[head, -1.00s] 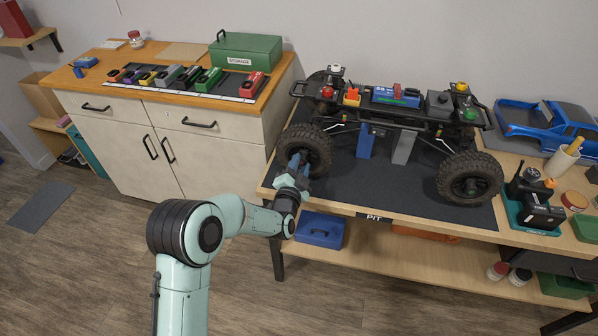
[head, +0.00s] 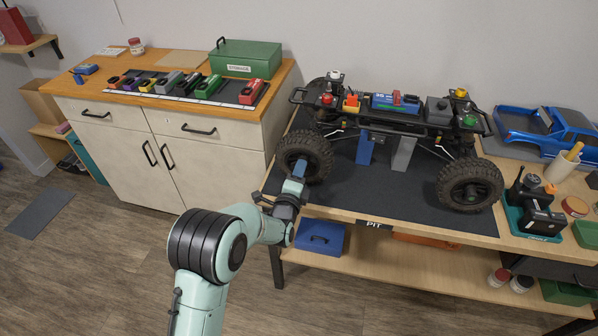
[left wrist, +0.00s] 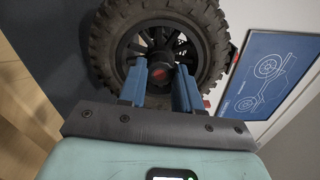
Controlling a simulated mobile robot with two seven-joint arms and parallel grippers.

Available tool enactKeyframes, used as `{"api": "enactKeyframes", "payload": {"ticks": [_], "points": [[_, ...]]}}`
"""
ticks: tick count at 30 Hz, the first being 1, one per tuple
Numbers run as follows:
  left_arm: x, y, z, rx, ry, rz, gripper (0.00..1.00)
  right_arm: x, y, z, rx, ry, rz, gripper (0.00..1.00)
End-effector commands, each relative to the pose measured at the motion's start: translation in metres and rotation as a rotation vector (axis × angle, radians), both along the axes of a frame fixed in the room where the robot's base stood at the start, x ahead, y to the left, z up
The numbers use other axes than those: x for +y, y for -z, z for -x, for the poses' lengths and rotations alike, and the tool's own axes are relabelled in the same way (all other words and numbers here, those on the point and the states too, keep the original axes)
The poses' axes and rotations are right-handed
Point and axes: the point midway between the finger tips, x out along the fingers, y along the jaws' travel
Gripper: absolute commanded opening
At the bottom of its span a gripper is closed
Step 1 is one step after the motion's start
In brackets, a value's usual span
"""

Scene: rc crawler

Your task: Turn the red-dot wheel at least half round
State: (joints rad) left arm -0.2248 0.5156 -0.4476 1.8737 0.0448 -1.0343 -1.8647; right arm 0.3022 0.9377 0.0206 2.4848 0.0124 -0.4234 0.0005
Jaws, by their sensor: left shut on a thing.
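The RC crawler (head: 400,112) sits on the dark mat of the workbench. Its near left wheel (head: 318,148) has a knobby black tyre and faces me. In the left wrist view the same wheel (left wrist: 100,45) shows dark spokes and a red mark on its hub (left wrist: 158,70). My left gripper (head: 299,170) reaches the wheel's face from the front. In the left wrist view its two blue fingers (left wrist: 160,84) stand on either side of the hub, shut on it. The fingertips' contact is partly hidden among the spokes. My right gripper is not in view.
A blue stand (head: 365,147) and a grey stand (head: 403,153) are under the chassis. The other near wheel (head: 469,186) is to the right. A radio controller (head: 540,208) and a blue body shell (head: 550,133) lie farther right. A blue box (head: 320,237) is on the lower shelf.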

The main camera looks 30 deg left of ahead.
Motion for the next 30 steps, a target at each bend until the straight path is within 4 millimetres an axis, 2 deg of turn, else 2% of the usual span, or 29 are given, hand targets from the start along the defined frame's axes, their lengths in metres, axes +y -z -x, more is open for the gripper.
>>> {"api": "enactKeyframes", "payload": {"ticks": [12,28,29,30], "points": [[0.0024,-0.0018,-0.0002,0.036,-0.006,-0.172,0.0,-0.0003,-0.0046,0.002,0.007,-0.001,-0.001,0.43],[0.0025,-0.0014,0.0,0.04,-0.006,-0.191,0.0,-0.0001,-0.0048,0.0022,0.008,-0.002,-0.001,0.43],[0.0025,-0.0014,0.0,0.041,-0.007,-0.191,0.43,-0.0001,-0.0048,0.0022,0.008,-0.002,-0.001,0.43],[0.0023,-0.0014,-0.0001,0.041,-0.006,-0.19,0.56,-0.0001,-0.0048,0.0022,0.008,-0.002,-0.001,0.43]]}}
